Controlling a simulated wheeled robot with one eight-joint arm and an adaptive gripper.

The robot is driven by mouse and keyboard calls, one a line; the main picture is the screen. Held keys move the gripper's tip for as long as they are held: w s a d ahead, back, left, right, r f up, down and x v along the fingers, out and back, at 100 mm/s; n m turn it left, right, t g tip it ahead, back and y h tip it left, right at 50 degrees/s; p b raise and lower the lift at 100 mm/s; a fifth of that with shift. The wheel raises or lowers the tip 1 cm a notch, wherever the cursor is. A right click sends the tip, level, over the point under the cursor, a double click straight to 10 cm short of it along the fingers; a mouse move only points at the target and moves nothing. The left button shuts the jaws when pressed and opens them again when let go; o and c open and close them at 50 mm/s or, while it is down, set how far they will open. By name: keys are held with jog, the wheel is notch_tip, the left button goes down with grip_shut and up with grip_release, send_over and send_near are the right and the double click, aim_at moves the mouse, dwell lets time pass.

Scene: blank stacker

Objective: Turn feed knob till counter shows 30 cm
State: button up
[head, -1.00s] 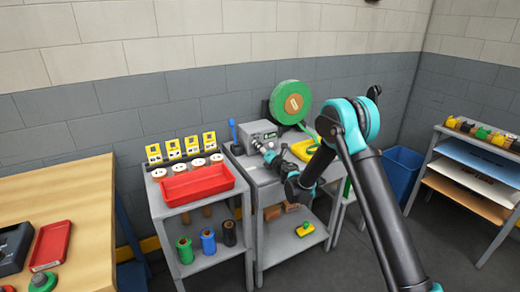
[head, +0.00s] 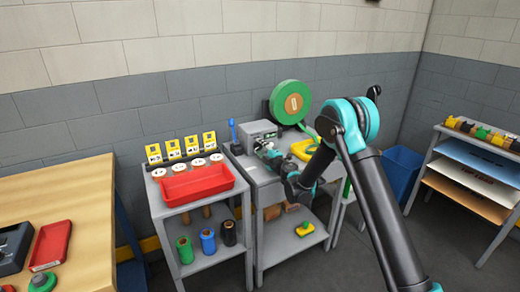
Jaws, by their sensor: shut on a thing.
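The grey feed machine (head: 257,134) stands on the grey cart in the middle, against the wall. A small dark counter window shows on its front, but its digits are too small to read. My gripper (head: 267,151) is at the front of the machine, shut on the feed knob, which is mostly hidden by the fingers. A large green reel (head: 291,102) with a brown centre stands behind the machine, and a green strip runs down from it to the right. A yellow tray (head: 304,149) lies right of the machine, partly behind my arm.
A red tray (head: 197,183) and several yellow cards stand on the left cart, with coloured rolls below. A wooden table (head: 60,200) is at far left. A blue bin (head: 402,170) and a shelf rack (head: 470,165) are at right. A blue-handled tool (head: 233,130) stands beside the machine.

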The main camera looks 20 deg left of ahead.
jog(key=shift+d+f+m, duration=0.1)
jog(key=shift+m, duration=2.1)
jog(key=o, duration=1.2)
jog(key=shift+c, duration=0.2)
jog(key=v, duration=1.2)
